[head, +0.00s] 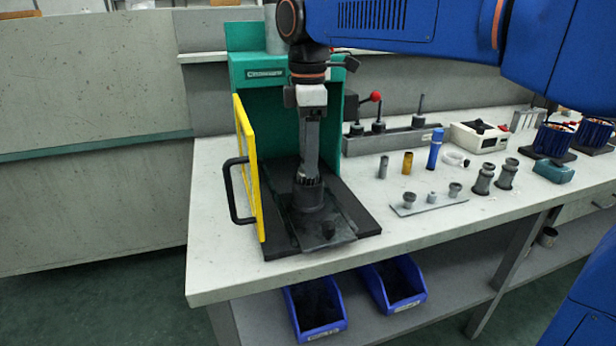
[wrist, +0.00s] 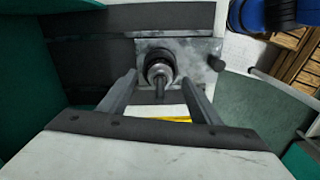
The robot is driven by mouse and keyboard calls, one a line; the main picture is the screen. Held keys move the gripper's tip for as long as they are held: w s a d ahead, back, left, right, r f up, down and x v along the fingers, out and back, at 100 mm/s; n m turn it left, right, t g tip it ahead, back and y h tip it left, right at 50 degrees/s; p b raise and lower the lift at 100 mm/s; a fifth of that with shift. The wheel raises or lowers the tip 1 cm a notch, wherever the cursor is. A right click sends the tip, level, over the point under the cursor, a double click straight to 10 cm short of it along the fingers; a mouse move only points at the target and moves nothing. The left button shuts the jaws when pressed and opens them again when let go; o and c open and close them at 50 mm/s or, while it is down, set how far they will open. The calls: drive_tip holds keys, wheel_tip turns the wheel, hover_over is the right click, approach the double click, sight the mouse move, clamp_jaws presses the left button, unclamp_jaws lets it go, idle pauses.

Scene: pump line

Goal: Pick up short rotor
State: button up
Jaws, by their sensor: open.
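My gripper (head: 308,180) points down inside the green guarded station, over a dark round fixture (head: 310,205) on the black base. In the wrist view my gripper (wrist: 159,80) has its two fingers apart, on either side of a grey round part with a thin shaft (wrist: 160,87). This part looks like the short rotor, seated in the fixture on a metal plate (wrist: 203,50). I cannot tell whether the fingers touch it. In the head view the fingers and fixture mostly hide it.
The yellow guard door (head: 250,170) with a black handle stands open at left, close to my gripper. The green housing (head: 270,110) rises behind. Blue bins (head: 315,305) sit below.

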drive_tip(key=shift+f, duration=0.6)
clamp_jaws()
drive_tip(key=shift+r, duration=0.1)
wheel_tip(320, 180, up, 10)
drive_tip(key=shift+f, duration=0.1)
idle(0.4)
